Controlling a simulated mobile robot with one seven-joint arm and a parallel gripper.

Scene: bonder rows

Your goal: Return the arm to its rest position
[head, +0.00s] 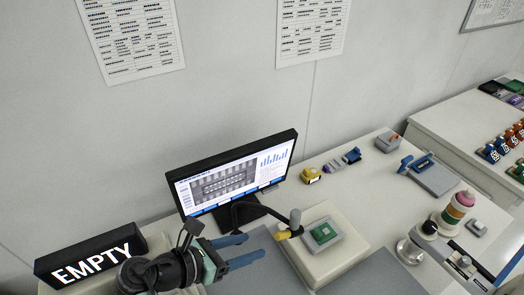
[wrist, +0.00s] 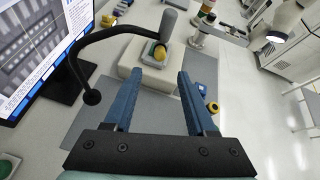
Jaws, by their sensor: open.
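My gripper (head: 240,252) is in the lower middle of the head view, in front of the monitor. Its two blue fingers are apart with nothing between them. In the wrist view the open fingers (wrist: 156,82) point toward a pale machine block (wrist: 134,64). My dark arm comes in from the bottom edge of the head view; most of it is out of view.
The monitor (head: 235,175) stands close behind my gripper. A black EMPTY sign (head: 90,257) is at left. A pale block (head: 345,243) with a green piece (head: 324,233) is at right, near a grey-and-yellow knob (head: 294,220). A stacked coloured tower (head: 459,208) stands farther right.

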